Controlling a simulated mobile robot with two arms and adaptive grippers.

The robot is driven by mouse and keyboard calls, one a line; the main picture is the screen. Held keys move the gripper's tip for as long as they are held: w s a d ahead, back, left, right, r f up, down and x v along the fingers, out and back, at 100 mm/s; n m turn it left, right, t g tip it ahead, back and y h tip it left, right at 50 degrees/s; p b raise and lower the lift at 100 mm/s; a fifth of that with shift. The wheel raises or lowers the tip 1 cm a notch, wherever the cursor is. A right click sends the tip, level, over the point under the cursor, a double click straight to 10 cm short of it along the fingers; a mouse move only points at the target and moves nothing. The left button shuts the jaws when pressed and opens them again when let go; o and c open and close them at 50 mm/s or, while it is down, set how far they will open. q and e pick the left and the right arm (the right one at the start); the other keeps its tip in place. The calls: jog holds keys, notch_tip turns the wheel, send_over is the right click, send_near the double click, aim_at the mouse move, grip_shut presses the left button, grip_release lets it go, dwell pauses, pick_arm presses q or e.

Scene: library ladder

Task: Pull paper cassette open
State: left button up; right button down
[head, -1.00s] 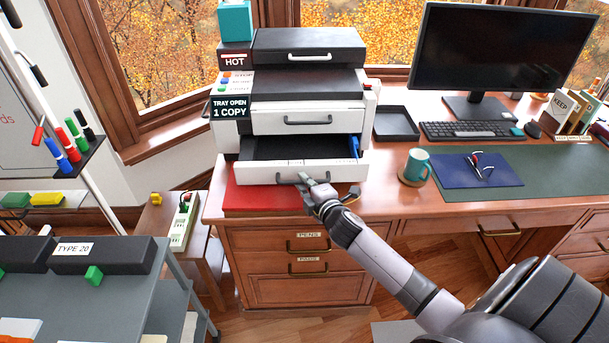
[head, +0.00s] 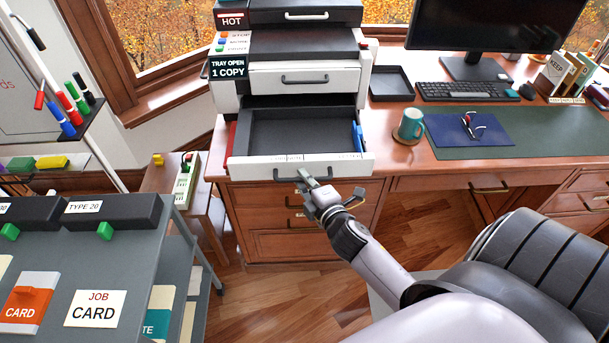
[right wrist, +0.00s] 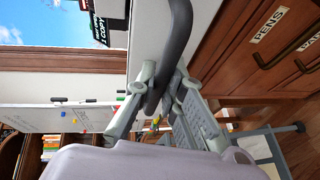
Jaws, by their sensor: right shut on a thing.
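The paper cassette (head: 262,166) is the lowest drawer of the white and black printer (head: 230,95). It stands well out toward me in the head view, with its dark, empty-looking floor showing and a blue piece at its right inner side. My right gripper (head: 303,177) is at the dark bar handle on the cassette's front. In the right wrist view the fingers (right wrist: 165,90) are closed around this handle (right wrist: 180,40). My left gripper is not in view.
The printer stands on a wooden desk with drawers (head: 300,240) below the cassette. A teal mug (head: 411,125) and a black tray (head: 391,84) are to the right. A grey cart (head: 130,250) with cards stands at front left.

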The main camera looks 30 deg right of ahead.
jog(key=c, duration=1.9)
grip_release()
jog(key=shift+c, duration=0.2)
jog(key=v, duration=1.2)
jog(key=s+a+f+m+g+y, duration=0.1)
jog(key=s+f+m+g, duration=0.1)
jog(key=f, duration=0.8)
jog(key=s+a+f+m+g, duration=0.2)
jog(key=s+f, duration=0.1)
jog(key=f, duration=0.7)
jog(key=s+a+f+m+g+y, duration=0.1)
jog(key=s+f+m+g, duration=0.15)
jog(key=f, duration=0.75)
jog(key=s+a+f+m+g, duration=0.1)
jog(key=s+f+m+g, duration=0.2)
jog(key=s+f, duration=0.6)
jog(key=s+a+f+m+g, duration=0.1)
jog(key=s+f+m+g, duration=0.2)
jog(key=s+f, duration=0.7)
jog(key=s+g, duration=0.2)
jog(key=s, duration=0.2)
jog(key=shift+s+a, duration=0.15)
jog(key=shift+s, duration=0.15)
